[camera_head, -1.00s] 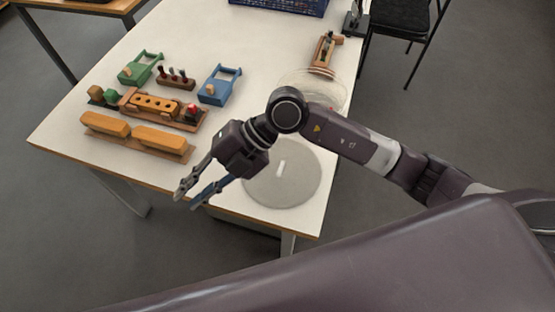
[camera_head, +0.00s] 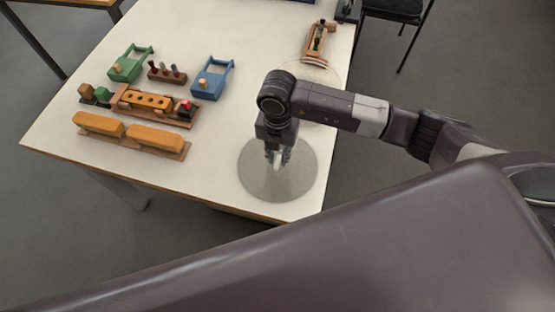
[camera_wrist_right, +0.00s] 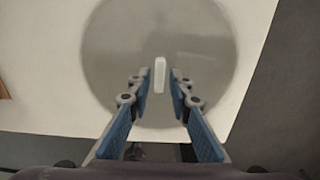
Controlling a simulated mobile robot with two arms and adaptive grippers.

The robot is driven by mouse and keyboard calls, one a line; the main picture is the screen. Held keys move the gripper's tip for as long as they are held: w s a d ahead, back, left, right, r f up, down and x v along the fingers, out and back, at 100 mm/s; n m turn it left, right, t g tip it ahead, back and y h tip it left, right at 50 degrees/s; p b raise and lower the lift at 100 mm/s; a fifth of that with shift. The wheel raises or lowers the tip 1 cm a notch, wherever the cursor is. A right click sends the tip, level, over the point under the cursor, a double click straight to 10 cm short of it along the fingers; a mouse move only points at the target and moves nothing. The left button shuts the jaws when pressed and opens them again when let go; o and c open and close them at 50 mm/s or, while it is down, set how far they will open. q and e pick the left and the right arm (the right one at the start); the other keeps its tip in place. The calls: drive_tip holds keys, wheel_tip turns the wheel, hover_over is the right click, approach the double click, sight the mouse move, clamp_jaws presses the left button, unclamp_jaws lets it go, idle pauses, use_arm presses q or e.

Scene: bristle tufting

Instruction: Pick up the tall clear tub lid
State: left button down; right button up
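The clear tub lid is a round, greyish see-through disc (camera_head: 257,182) lying flat near the table's front right corner. It fills much of the right wrist view (camera_wrist_right: 205,45), with a small white bar handle (camera_wrist_right: 160,68) at its middle. My right gripper (camera_head: 278,158) points down over the lid and hides the handle in the head view. In the right wrist view its blue-padded fingers (camera_wrist_right: 160,88) are open, with the handle showing in the gap between them. I cannot tell how high the tips are above the lid. My left gripper is not in view.
A clear round tub (camera_head: 325,72) stands behind my right arm, partly hidden. Near it is a wooden piece (camera_head: 319,40). Green (camera_head: 130,64) and blue (camera_head: 212,78) holders, a block rack (camera_head: 147,101) and orange blocks (camera_head: 153,137) stand at the left. The table between is clear.

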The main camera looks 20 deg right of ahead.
drive_tip(key=shift+f, duration=0.6)
clamp_jaws()
